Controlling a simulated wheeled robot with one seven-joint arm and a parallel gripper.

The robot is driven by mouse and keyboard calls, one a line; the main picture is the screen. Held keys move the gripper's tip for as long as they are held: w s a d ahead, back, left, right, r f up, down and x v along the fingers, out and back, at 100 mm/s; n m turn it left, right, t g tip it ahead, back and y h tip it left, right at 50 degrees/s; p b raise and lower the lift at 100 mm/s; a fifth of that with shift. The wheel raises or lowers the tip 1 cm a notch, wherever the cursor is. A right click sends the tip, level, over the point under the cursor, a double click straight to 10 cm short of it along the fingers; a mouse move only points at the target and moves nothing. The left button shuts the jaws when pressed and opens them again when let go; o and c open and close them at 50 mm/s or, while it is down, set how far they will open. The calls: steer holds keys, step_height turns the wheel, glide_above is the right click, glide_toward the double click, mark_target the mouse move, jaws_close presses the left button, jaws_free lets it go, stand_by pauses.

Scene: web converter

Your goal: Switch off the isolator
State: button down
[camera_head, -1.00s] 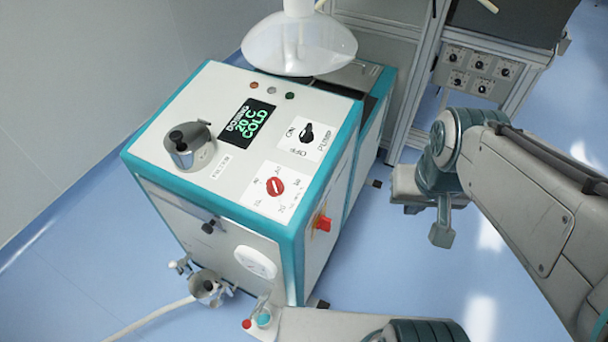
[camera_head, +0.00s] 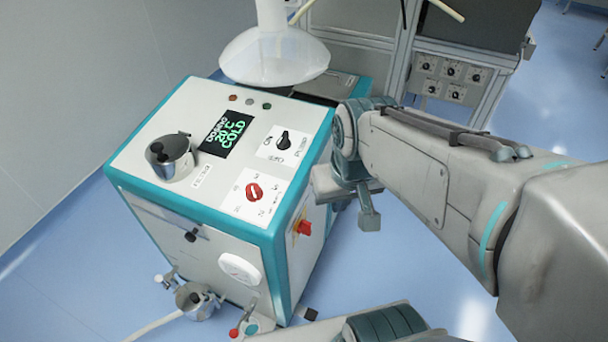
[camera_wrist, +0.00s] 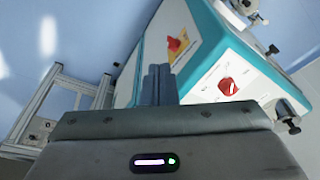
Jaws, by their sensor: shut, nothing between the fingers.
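The isolator is a red rotary handle on a yellow plate (camera_head: 304,228) on the right side wall of the white and teal machine (camera_head: 140,196). It also shows in the wrist view (camera_wrist: 174,44), just above and right of my fingers. I cannot read its position. My gripper (camera_wrist: 158,70) is shut and empty. Its fingers point toward the machine's side, apart from the handle as far as I can tell. In the head view my gripper hangs to the right of the isolator, beside the machine.
A red selector knob (camera_head: 254,191) and a black pump switch (camera_head: 283,140) sit on the machine's top. A metal pot (camera_head: 170,160) stands at its left. A framed cabinet with a knob panel (camera_head: 450,78) is behind. Floor is clear at the right.

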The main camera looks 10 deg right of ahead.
mark_target(307, 228)
steer(key=w+d+f+n+g+y, duration=0.2)
steer(key=w+d+f+n+y, duration=0.1)
steer(key=w+f+n, duration=0.3)
steer(key=w+d+f+n+g+y, duration=0.2)
steer(key=w+d+f+n+y, duration=0.2)
steer(key=w+f, duration=0.5)
steer(key=w+d+n, duration=0.1)
steer(key=w+n, duration=0.1)
steer(key=w, duration=0.2)
steer(key=shift+w+f+g, duration=0.25)
steer(key=shift+f+g, duration=0.05)
steer(key=shift+f, duration=0.1)
steer(key=s+a+f+p, duration=0.2)
steer(key=s+a+f, duration=0.3)
steer(key=a+f, duration=0.3)
steer(key=shift+w+b, duration=0.15)
steer(key=shift+b, duration=0.15)
